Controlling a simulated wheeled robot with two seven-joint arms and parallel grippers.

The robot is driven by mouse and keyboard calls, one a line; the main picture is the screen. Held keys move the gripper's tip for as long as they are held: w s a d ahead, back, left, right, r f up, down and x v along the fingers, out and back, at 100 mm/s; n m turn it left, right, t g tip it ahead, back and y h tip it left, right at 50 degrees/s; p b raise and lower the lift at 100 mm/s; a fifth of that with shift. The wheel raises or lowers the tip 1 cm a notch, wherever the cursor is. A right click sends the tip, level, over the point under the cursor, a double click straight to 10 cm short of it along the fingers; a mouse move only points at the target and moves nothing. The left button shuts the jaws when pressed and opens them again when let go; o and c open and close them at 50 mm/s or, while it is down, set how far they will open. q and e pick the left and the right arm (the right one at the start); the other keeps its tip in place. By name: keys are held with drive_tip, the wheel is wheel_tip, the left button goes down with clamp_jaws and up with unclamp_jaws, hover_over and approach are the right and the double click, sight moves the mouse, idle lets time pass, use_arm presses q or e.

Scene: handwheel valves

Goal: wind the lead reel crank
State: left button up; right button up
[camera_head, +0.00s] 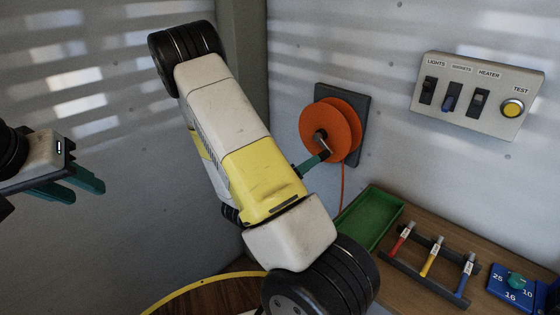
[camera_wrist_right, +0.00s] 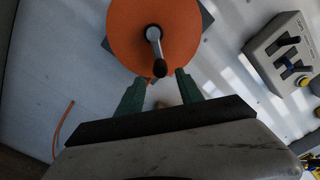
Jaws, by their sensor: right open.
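The lead reel (camera_head: 343,119) is an orange disc on a dark square plate on the wall; it also fills the top of the right wrist view (camera_wrist_right: 122,35). Its crank (camera_wrist_right: 155,48) has a grey arm running down from the hub to a dark knob (camera_wrist_right: 160,69). My right gripper (camera_wrist_right: 162,78) is open, with its teal fingers one on each side just below the knob. The knob lies near the gap between the fingertips; contact is not clear. In the head view, my right arm hides much of this gripper. My left gripper (camera_head: 88,190) is open and empty at the far left.
A switch panel (camera_head: 472,125) with a yellow test button is on the wall to the right. Below, a wooden bench holds a green tray (camera_head: 368,218), a rack of coloured-handled tools (camera_head: 432,262) and a blue block (camera_head: 512,285). An orange lead (camera_head: 342,185) hangs below the reel.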

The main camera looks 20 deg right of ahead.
sight(323, 144)
drive_tip(key=shift+x, duration=2.55)
drive_tip(key=shift+d, duration=0.1)
clamp_jaws()
